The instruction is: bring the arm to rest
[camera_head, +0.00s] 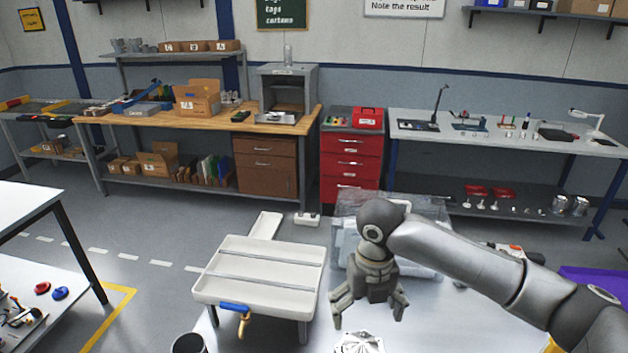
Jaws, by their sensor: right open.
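My right gripper (369,303) hangs from my right arm, which comes in from the right side. Its fingers are spread and point down, with nothing between them. A light machined housing (358,343) is cut off by the bottom edge, just below the fingertips. The gripper looks apart from it. A clear plastic bin (432,213) stands behind the gripper and is partly hidden by my arm. My left gripper is not in view.
A dark cup (188,344) is at the bottom edge. A purple bin (598,277) is at the right. The grey table (400,335) is bare right of the housing.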

